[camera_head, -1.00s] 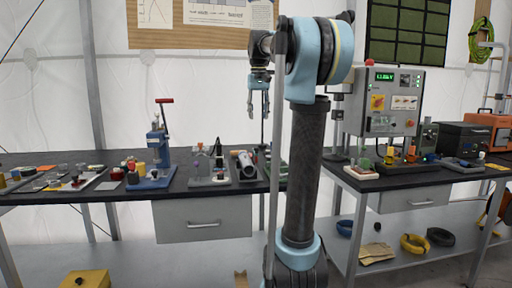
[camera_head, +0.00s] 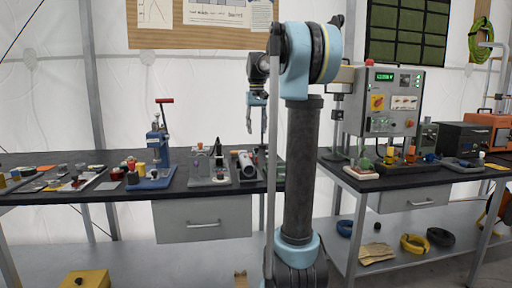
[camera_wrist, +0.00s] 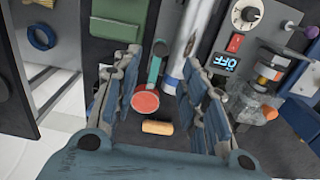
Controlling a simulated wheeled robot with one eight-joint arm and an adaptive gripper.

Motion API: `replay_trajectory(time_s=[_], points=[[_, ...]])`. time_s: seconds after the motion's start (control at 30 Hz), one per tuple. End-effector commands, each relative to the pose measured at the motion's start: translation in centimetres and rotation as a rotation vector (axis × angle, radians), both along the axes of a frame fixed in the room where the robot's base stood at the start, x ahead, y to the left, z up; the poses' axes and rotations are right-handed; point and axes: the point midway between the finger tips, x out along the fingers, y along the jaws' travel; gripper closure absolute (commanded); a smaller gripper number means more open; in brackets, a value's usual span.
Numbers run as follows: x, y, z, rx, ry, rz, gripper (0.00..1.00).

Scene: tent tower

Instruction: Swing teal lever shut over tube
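My gripper (camera_wrist: 161,57) is open, with its two blue-grey fingers spread and nothing held between them. In the wrist view a narrow teal lever (camera_wrist: 154,70) shows between the fingers, with a red disc (camera_wrist: 145,103) just below it. A shiny silver tube (camera_wrist: 181,42) lies to the right of the lever and is partly hidden by the right finger. No contact with the lever shows. In the head view my gripper (camera_head: 256,126) points down above the bench fixture with the tube (camera_head: 246,164); the lever is too small to make out there.
A small tan cylinder (camera_wrist: 157,127) lies near the red disc. A device with a knob and display (camera_wrist: 239,37) stands to the right in the wrist view. A blue press with a red handle (camera_head: 158,150) stands left on the dark bench (camera_head: 200,203).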

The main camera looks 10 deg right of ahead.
Motion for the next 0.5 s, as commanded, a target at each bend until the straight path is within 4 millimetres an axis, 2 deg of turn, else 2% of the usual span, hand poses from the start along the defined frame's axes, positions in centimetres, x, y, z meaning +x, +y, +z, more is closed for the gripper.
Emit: replay_trajectory(time_s=[0.3, 0.5], points=[[0.0, 0.0, -5.3, 0.0, 0.0, 0.0, 0.6], [0.0, 0.0, -7.2, 0.0, 0.0, 0.0, 0.6]])
